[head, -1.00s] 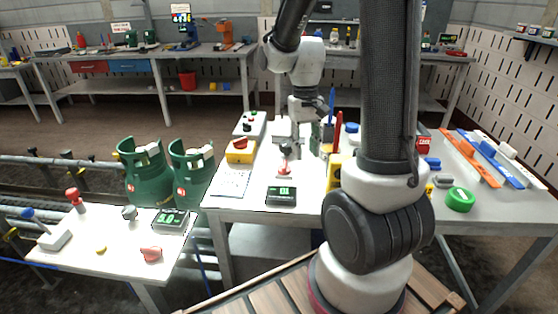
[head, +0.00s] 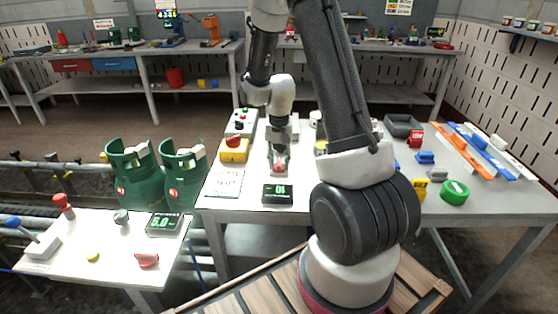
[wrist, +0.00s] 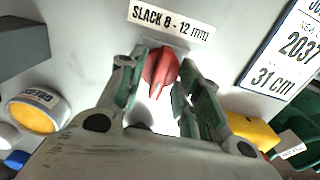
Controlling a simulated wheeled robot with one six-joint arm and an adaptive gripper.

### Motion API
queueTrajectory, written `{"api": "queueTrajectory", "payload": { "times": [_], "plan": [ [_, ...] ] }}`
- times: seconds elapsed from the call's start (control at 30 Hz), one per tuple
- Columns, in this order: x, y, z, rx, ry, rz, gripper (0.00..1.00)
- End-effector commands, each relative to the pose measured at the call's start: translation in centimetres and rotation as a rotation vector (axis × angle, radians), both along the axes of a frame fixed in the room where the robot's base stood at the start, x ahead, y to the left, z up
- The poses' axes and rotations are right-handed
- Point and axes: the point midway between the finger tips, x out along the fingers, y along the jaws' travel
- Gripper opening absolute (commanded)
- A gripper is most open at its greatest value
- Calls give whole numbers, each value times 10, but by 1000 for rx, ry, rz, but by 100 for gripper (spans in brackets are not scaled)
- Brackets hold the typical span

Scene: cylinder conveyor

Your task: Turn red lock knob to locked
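The red knob (head: 278,168) sits on the white worktop behind a small display and is partly hidden by my gripper in the head view. In the wrist view the red knob (wrist: 160,68) is a pointed red handle beside a label reading SLACK 8 - 12 mm. My gripper (head: 279,160) points down over it. In the wrist view my gripper (wrist: 157,72) has its green-padded fingers apart, one on each side of the knob. Narrow gaps seem to show beside the knob; contact cannot be told. No locked marking is readable.
A yellow box (head: 235,154) with another red knob stands to the left. The display (head: 278,193) is in front. A left table (head: 100,275) holds a red handle (head: 147,260) and a red-topped lever. Green gas bottles (head: 185,175) stand between the tables.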

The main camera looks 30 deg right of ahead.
Motion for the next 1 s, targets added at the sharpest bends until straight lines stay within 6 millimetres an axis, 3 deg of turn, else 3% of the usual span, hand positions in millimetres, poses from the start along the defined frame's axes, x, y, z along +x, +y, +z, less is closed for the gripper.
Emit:
{"api": "queueTrajectory", "payload": {
  "times": [0.27, 0.47, 1.0],
  "plan": [
    [0, 0, -2, 0, 0, 1, 34],
    [0, 0, -2, 0, 0, 1, 0],
    [0, 0, -2, 0, 0, 100, 0]
  ]
}}
